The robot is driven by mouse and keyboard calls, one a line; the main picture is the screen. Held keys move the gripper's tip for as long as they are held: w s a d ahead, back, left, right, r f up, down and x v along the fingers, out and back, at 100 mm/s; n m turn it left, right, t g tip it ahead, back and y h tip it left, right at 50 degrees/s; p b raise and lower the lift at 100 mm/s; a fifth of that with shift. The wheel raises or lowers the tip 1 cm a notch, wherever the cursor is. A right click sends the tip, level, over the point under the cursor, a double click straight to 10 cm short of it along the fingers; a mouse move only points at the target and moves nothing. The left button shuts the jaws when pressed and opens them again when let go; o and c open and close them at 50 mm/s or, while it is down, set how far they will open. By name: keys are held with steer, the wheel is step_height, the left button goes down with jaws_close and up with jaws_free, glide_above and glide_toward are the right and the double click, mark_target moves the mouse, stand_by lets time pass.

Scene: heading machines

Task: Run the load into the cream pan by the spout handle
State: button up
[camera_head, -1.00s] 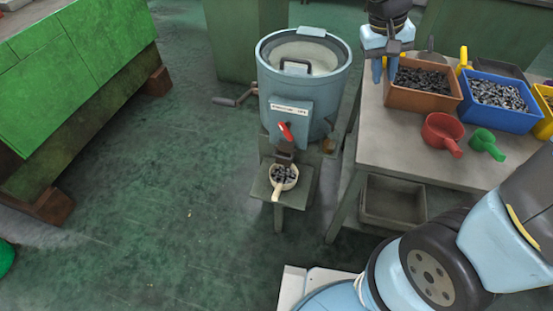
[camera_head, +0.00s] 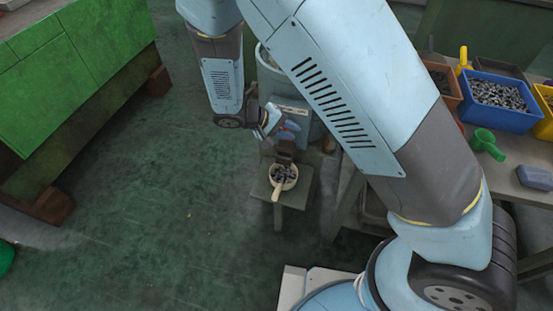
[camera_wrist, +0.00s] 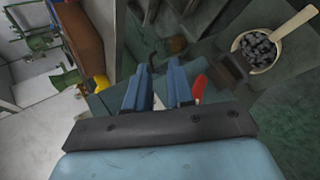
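The blue tub (camera_head: 312,118) is mostly hidden behind my arm in the head view. Its dark spout (camera_head: 284,153) hangs over the cream pan (camera_head: 275,193), which sits on a small green stand and holds dark metal pieces. The pan also shows at upper right in the wrist view (camera_wrist: 285,37). My gripper (camera_head: 285,131) is at the tub's front, by the spout handle. In the wrist view the two blue fingers of my gripper (camera_wrist: 161,80) stand apart. The red spout handle (camera_wrist: 199,87) shows just right of the right finger, partly hidden; contact cannot be told.
The table at right carries a brown bin (camera_head: 447,84), a blue bin (camera_head: 497,117) of metal pieces, a green scoop (camera_head: 486,143) and a blue-grey block (camera_head: 534,178). A green machine (camera_head: 85,65) stands at left. The floor between is clear.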

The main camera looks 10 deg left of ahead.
steer(key=s+a+f+n+t+y, duration=0.1)
steer(key=s+a+f+n+t, duration=0.3)
steer(key=f, duration=0.5)
steer(key=s+a+f+n+t+y, duration=0.1)
steer(key=s+a+f+n+t, duration=0.1)
steer(key=s+a+f+t, duration=0.45)
steer(key=w+d+f+g, duration=0.1)
steer(key=w+d+f, duration=0.1)
steer(key=w, duration=0.5)
steer(key=w+d+f, duration=0.2)
steer(key=w+d, duration=0.3)
steer(key=w, duration=0.2)
steer(key=shift+w+f+g, duration=0.25)
steer(key=shift+f+g, duration=0.1)
steer(key=shift+c, duration=0.3)
jaws_close()
